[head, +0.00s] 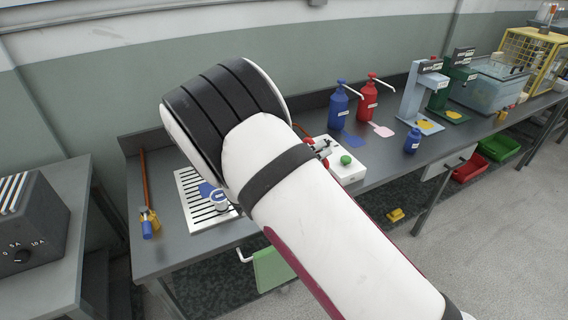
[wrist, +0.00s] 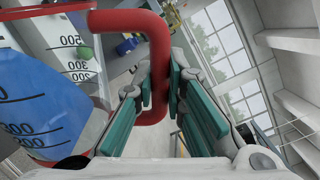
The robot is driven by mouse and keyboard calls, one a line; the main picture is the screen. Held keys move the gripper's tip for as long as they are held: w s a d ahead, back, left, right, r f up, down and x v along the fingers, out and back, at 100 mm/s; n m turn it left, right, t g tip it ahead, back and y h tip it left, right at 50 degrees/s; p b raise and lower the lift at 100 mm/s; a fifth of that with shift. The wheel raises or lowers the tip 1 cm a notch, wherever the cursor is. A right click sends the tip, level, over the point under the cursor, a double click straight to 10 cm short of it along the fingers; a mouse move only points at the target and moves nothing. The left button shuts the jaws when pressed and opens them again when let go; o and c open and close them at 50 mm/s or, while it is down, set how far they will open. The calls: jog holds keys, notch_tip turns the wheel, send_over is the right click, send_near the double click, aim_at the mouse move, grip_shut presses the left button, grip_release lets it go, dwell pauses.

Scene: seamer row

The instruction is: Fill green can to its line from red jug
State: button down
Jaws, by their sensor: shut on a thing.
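The red jug (wrist: 88,21) is a clear vessel with a red rim and graduation marks, and it fills the left of the wrist view. Blue liquid (wrist: 35,100) lies inside it with a slanted surface. My gripper (wrist: 162,95) has its teal fingers shut on the jug's red handle (wrist: 152,31). In the head view my arm hides the gripper and most of the jug. I cannot pick out a green can for sure. A small white-and-blue cup-like thing (head: 221,202) shows beside my arm at the slotted tray (head: 193,212).
A white box with a green button (head: 347,160) stands right of my arm. A blue pump bottle (head: 339,105) and a red pump bottle (head: 368,100) stand behind. A small blue bottle (head: 411,142) stands near the front edge. Blue patches lie on the tray and bench.

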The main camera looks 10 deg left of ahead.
jog(key=shift+w+a+r+n+p, duration=0.2)
jog(key=shift+a+r+n+p, duration=0.1)
jog(key=shift+r, duration=0.1)
dwell(1.4)
